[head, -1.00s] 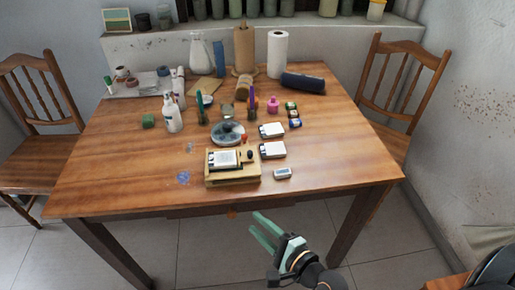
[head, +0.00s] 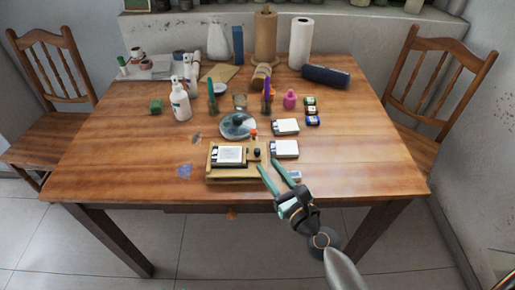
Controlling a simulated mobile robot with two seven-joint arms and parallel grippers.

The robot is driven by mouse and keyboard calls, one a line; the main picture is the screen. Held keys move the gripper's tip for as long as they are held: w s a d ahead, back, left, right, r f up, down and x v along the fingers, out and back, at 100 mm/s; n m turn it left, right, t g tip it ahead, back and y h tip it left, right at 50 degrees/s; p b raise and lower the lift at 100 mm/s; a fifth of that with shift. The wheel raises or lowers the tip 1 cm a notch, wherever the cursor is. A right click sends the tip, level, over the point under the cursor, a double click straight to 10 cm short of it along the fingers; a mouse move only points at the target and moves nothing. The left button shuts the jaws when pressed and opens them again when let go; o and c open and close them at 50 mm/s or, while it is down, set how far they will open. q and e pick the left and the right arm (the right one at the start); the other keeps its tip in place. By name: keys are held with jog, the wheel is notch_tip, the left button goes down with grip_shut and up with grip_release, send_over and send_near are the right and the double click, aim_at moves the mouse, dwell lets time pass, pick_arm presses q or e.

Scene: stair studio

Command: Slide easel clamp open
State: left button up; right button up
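A small wooden easel box (head: 236,179) stands near the front edge of the table. A white panel with a dark border (head: 229,154) lies on its top, with a small dark knob-like part (head: 257,153) at its right. I cannot make out which part is the clamp. My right gripper (head: 268,165) has green fingers spread apart with nothing between them. Its fingertips are at the easel's right front corner; I cannot tell whether they touch it. It partly covers a small grey-white block (head: 295,176). My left gripper is not in view.
The wooden table (head: 350,170) has free room at its right and front left. Two white-topped boxes (head: 285,148) stand right of the easel. Bottles, jars and paper rolls (head: 301,43) stand farther back. Chairs flank the table.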

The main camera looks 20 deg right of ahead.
aim_at(259, 154)
jog(key=w, duration=0.2)
jog(key=w+a, duration=0.1)
jog(key=w, duration=0.4)
jog(key=shift+w+a, duration=0.1)
jog(key=shift+a, duration=0.05)
grip_shut()
jog(key=shift+f, duration=0.1)
dwell(1.1)
